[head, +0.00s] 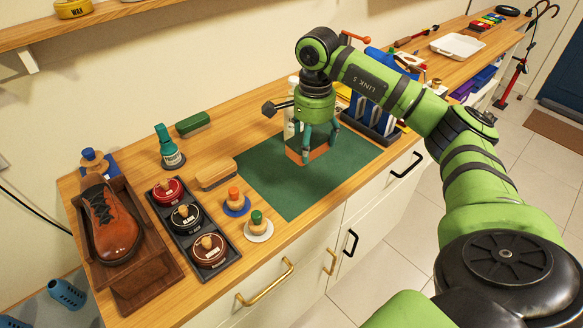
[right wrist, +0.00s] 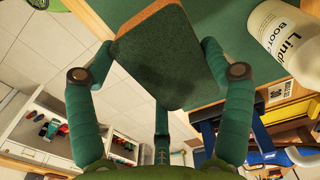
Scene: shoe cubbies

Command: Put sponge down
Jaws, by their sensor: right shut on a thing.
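The sponge (head: 308,147) is a small block with an orange-brown side. In the right wrist view the sponge (right wrist: 165,62) shows a broad dark green face with a darker patch. My right gripper (head: 320,138) comes from above, its green fingers closed around the sponge. The sponge is over the green mat (head: 278,196) on the wooden counter. I cannot tell whether it touches the mat or hangs just above it. My left gripper is not in view.
A white bottle (right wrist: 285,40) stands close to the gripper. A blue caddy (head: 369,102) stands to the right. Left of the mat are a wooden brush (head: 216,173), two small daubers, a tray of polish tins (head: 186,217) and a brown shoe (head: 110,220). The mat's front is clear.

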